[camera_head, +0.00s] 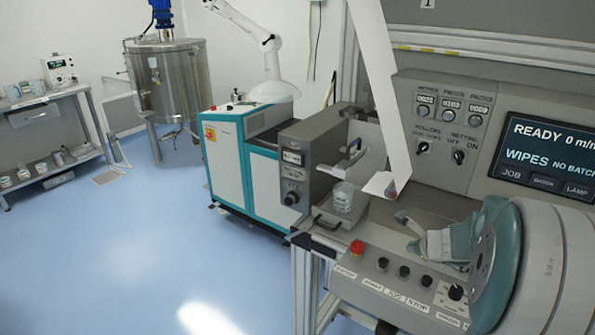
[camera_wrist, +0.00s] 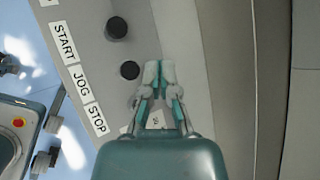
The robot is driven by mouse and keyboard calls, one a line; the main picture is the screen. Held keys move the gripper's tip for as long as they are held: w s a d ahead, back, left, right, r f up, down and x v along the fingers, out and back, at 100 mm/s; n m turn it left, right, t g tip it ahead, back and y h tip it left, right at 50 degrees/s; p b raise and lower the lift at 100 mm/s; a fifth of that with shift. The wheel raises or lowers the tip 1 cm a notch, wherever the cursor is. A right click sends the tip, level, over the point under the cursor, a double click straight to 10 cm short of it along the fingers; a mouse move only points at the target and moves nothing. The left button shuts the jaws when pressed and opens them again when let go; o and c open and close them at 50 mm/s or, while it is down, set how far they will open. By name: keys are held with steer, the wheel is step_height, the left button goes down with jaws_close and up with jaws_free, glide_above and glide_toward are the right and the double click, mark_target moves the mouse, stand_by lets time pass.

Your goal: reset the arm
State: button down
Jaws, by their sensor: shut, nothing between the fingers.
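My gripper (camera_head: 422,243) is at the right of the head view, above the sloped control panel (camera_head: 400,308) of the converter. My teal and white arm fills the lower right corner and hides part of the machine. In the wrist view, my gripper (camera_wrist: 159,72) has its two pale fingertips together, with nothing between them. The fingers overlie the grey panel, just right of a black button (camera_wrist: 130,70). Labels START, JOG and STOP (camera_wrist: 95,118) lie to the left. I cannot tell the exact gap between fingertips and panel.
A red emergency button (camera_head: 357,247) stands at the panel's left end. A white web (camera_head: 388,90) hangs behind my gripper. A white tub (camera_head: 343,197) sits in a tray. The screen (camera_head: 545,150) reads READY. The blue floor (camera_head: 130,260) at left is clear.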

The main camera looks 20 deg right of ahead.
steer(key=s+a+r+n+g+y, duration=0.1)
steer(key=s+a+r+n+y, duration=0.2)
steer(key=a+n, duration=0.65)
steer(key=s+a+r+n+g, duration=0.15)
steer(key=a+r+n, duration=0.4)
steer(key=a, duration=0.65)
steer(key=s+a+n+h, duration=0.1)
steer(key=s+a+n, duration=0.2)
steer(key=s+n, duration=0.3)
steer(key=s+a+r+n+g, duration=0.1)
steer(key=s+a+n, duration=0.2)
steer(key=s+n, duration=0.4)
steer(key=shift+s+n+h, duration=0.3)
steer(key=shift+s+h, duration=0.1)
steer(key=shift+s, duration=0.5)
